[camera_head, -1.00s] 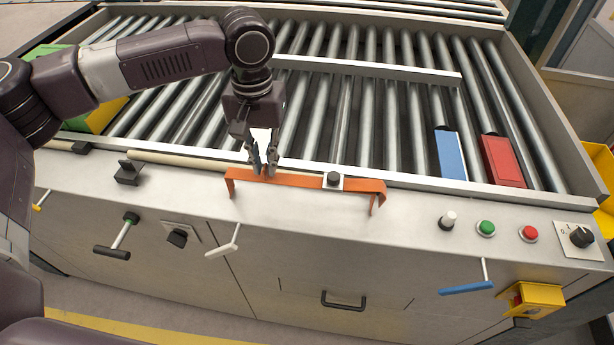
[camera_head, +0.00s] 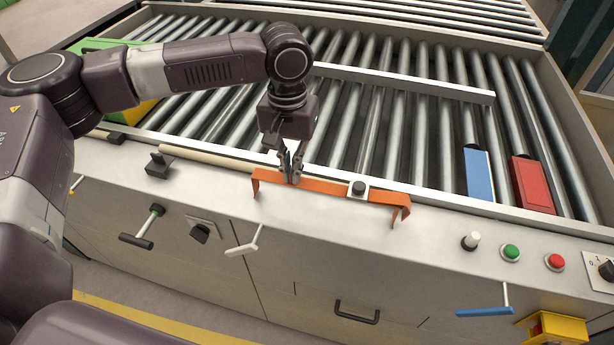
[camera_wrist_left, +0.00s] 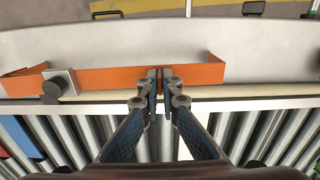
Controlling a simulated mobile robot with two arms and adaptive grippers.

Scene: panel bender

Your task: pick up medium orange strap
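The medium orange strap (camera_head: 325,189) is a long flat bar with bent-down ends, at the machine's front ledge. It also shows in the wrist view (camera_wrist_left: 110,78), running across the picture. My left gripper (camera_head: 291,181) points down at the strap, left of its middle. In the wrist view its fingertips (camera_wrist_left: 159,74) are close together at the strap, with a narrow orange strip between them; it looks shut on the strap. The fingers hide a small part of the strap. My right gripper is not in view.
A black knob on a light plate (camera_head: 358,189) sits at the strap, right of my gripper. A blue block (camera_head: 479,175) and a red block (camera_head: 532,184) lie on the rollers (camera_head: 400,140). Green (camera_head: 510,252) and red buttons (camera_head: 554,262) are on the ledge at right.

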